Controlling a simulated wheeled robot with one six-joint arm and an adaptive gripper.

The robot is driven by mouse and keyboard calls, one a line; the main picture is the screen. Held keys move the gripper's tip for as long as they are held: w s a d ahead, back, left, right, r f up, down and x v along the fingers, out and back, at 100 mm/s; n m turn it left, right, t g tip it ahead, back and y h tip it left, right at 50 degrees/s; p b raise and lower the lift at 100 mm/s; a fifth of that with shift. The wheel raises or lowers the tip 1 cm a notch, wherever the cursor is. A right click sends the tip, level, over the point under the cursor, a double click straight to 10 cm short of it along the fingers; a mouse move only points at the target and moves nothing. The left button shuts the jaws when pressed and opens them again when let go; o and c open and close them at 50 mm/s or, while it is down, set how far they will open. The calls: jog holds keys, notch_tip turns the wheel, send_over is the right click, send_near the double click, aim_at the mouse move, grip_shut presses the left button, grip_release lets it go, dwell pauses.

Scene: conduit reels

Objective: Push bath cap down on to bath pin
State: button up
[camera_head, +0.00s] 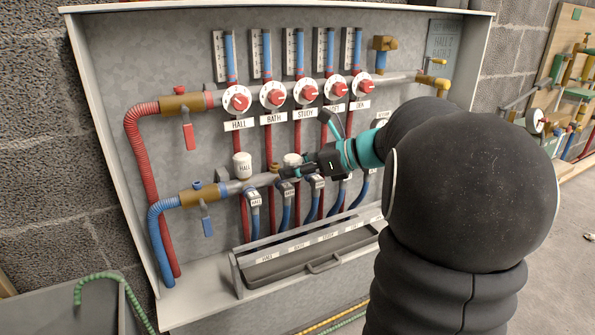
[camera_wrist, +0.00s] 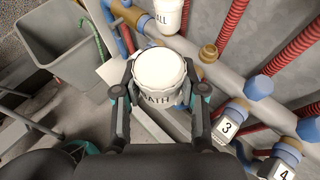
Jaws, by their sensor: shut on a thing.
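The white bath cap (camera_wrist: 160,72), with part of the word BATH showing on its side, is held between the two fingers of my gripper (camera_wrist: 159,70) in the wrist view. In the head view the cap (camera_head: 292,159) shows just behind my gripper (camera_head: 285,172), in front of the lower pipe row. A brass fitting (camera_wrist: 208,53), which looks like the bare bath pin, stands on the grey pipe right of the cap in the wrist view. It also shows in the head view (camera_head: 274,166). The cap looks apart from it.
The white hall cap (camera_head: 242,165) sits on the lower manifold left of my gripper. Numbered blue-hosed outlets (camera_wrist: 229,120) line the pipe. Above are red dials (camera_head: 273,95). A grey labelled tray (camera_head: 300,262) lies below on the cabinet shelf. A grey bin (camera_wrist: 65,45) stands at upper left.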

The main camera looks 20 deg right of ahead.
aim_at(276, 164)
jog(key=shift+w, duration=2.9)
jog(key=shift+w+a+f+p, duration=0.1)
jog(key=shift+w+p, duration=0.6)
jog(key=shift+w, duration=0.4)
jog(key=shift+w+a+f+p, duration=0.1)
jog(key=shift+w+p, duration=0.55)
jog(key=shift+w, duration=0.55)
jog(key=shift+p, duration=0.35)
jog(key=shift+f+p, duration=0.9)
jog(key=shift+p, duration=0.2)
dwell(1.4)
